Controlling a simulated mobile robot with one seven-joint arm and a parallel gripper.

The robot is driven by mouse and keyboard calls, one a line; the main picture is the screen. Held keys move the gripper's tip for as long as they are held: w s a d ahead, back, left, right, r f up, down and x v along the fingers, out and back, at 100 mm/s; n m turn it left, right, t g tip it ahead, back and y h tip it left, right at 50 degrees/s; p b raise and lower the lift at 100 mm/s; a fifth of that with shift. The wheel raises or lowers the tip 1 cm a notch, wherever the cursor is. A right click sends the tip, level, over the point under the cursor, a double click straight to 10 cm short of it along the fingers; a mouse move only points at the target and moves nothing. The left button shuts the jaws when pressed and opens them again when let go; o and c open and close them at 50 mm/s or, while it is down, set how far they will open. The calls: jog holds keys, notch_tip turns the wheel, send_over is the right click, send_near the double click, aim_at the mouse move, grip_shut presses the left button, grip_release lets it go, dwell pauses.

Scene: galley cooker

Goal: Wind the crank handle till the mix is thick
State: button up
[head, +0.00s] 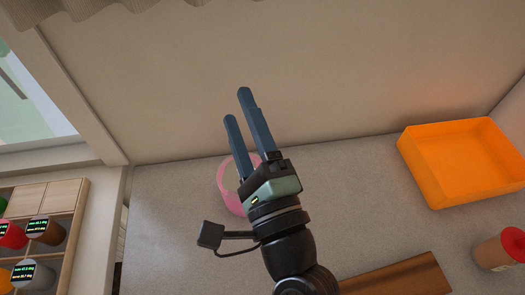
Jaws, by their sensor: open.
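My gripper (238,104) is raised over the grey counter with its two dark blue fingers apart and nothing between them. A pink round container (228,190) stands on the counter, partly behind my gripper. A pale patch shows inside its rim, but my gripper hides most of it. I cannot make out a crank handle in this view, and I cannot tell whether the pink container holds the mix.
An orange tray (420,166) sits on the counter at the right. A wooden rack (68,195) with several coloured items is at the left. A wall (330,70) closes the back.

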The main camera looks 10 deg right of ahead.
jog(key=s+d+f+m+g+h, duration=0.1)
jog(key=s+d+f+m+h, duration=0.1)
jog(key=s+f+m, duration=0.4)
jog(key=s+d+f+m+g+h, duration=0.1)
jog(key=s+d+f+m, duration=0.15)
jog(key=f+m, duration=0.7)
jog(key=w+p, duration=0.1)
jog(key=w, duration=0.3)
jog(key=w+p, duration=0.1)
jog(key=w, duration=0.3)
jog(key=w+a+p, duration=0.1)
jog(key=w+p, duration=0.1)
jog(key=w, duration=0.2)
jog(key=shift+w+r, duration=0.25)
jog(key=shift+r, duration=0.05)
jog(key=shift+c, duration=0.4)
grip_shut()
